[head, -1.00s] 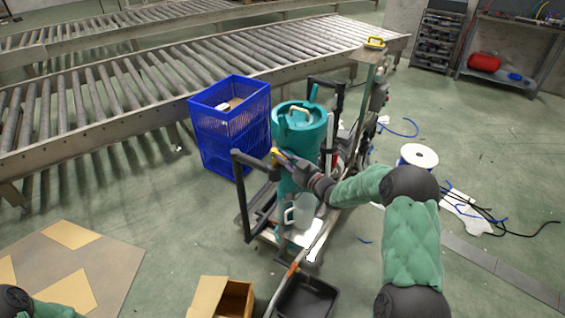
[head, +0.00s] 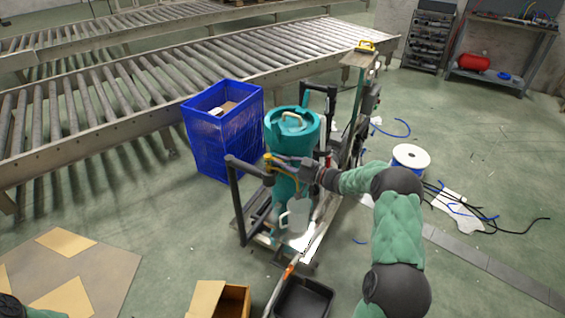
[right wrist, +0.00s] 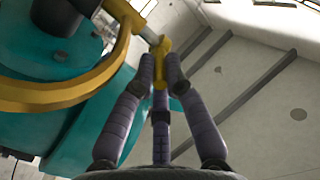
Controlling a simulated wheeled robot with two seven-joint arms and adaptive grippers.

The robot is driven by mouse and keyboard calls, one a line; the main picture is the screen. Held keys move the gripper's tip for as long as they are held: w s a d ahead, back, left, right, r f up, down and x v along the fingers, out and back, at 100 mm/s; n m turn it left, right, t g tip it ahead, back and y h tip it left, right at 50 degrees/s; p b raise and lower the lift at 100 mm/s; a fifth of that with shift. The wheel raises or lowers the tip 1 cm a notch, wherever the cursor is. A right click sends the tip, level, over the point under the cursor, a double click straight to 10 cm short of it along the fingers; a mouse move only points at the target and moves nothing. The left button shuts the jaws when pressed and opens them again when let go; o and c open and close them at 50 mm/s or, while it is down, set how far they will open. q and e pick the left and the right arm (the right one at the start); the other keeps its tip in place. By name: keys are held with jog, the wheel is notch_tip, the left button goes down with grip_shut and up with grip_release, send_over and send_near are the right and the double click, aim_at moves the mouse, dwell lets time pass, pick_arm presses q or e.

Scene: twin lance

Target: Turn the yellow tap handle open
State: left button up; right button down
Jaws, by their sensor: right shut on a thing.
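A teal tank (head: 292,128) with a round lid stands on a cart. A yellow tap (head: 268,163) sits on its near left side. In the right wrist view a curved yellow pipe (right wrist: 60,98) sweeps across the left, beside the teal tank (right wrist: 100,130). The yellow tap handle (right wrist: 160,72) lies between the fingers of my right gripper (right wrist: 161,82). The right gripper (head: 288,161), reaching in from the right in the head view, is shut on this handle. A clear jug (head: 299,216) stands below on the cart. My left gripper is out of view.
A blue crate (head: 224,135) stands left of the cart, whose dark posts (head: 236,205) rise near the tank. A black tray (head: 304,298) and an open cardboard box (head: 232,300) are at the front. A white spool (head: 411,157) and cables lie on the right.

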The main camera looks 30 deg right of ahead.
jog(key=shift+d+r, duration=0.1)
jog(key=shift+r, duration=0.15)
jog(key=c, duration=1.5)
grip_release()
jog(key=shift+w, duration=0.1)
jog(key=shift+o, duration=1.1)
jog(key=shift+f, duration=0.1)
jog(key=v, duration=1.2)
jog(key=shift+f, duration=0.1)
